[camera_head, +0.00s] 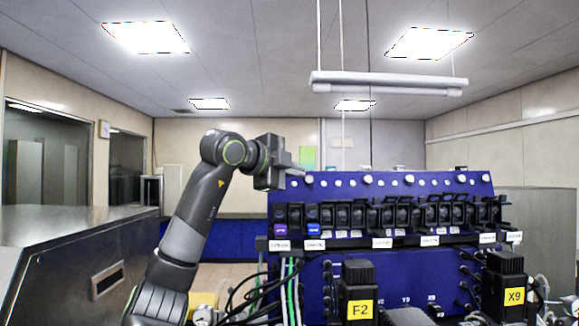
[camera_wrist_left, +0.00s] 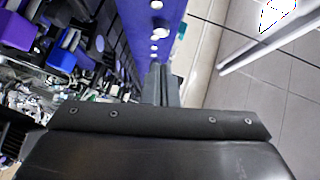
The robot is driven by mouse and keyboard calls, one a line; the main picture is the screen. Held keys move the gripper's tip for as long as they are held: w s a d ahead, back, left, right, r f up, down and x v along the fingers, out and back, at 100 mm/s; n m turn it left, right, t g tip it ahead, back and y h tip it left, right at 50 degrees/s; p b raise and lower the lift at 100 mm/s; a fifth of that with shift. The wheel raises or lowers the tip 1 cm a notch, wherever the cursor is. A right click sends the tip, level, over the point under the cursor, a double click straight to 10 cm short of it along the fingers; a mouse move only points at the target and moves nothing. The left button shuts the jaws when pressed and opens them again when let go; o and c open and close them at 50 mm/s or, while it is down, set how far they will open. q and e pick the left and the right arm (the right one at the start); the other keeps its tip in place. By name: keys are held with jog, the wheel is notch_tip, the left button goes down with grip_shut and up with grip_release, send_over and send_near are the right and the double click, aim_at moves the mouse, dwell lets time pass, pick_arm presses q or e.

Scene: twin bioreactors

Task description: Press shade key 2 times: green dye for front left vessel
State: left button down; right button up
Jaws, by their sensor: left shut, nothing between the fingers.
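A blue panel (camera_head: 352,187) stands ahead with a row of white round knobs or buttons (camera_head: 410,179) along its upper part. Below them is a row of black key-like parts, with a purple key (camera_head: 280,230) and a blue key (camera_head: 313,230) at the left end. White labels sit underneath, too small to read; I cannot tell which is the shade key. My left gripper (camera_head: 297,168) is shut and empty, at the panel's upper left corner. In the left wrist view its shut fingers (camera_wrist_left: 161,84) point along the blue panel, near its white buttons (camera_wrist_left: 160,27). My right gripper is out of view.
Black units labelled F2 (camera_head: 359,278) and X9 (camera_head: 503,275) stand in front of the panel. Black and green cables (camera_head: 290,290) hang at the lower left of the panel. A metal counter (camera_head: 60,255) is at the left.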

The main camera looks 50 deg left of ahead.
aim_at(311, 179)
pick_arm(q)
jog(key=shift+p+x, duration=0.65)
jog(key=shift+x, duration=1)
jog(key=shift+w+a, duration=0.1)
jog(key=shift+a, duration=0.1)
jog(key=shift+w+a+f+p, duration=0.2)
jog(key=shift+w+a, duration=0.2)
jog(key=shift+a, duration=0.15)
jog(key=shift+w+a+f+p, duration=0.2)
jog(key=shift+w+a, duration=0.25)
jog(key=shift+a, duration=0.05)
jog(key=shift+s+d+r+b, duration=0.2)
jog(key=shift+s+d, duration=0.3)
jog(key=shift+d, duration=0.1)
jog(key=shift+s+d+r+b, duration=0.15)
jog(key=shift+s+d+r, duration=0.05)
jog(key=shift+s+d, duration=0.35)
jog(key=shift+w, duration=0.1)
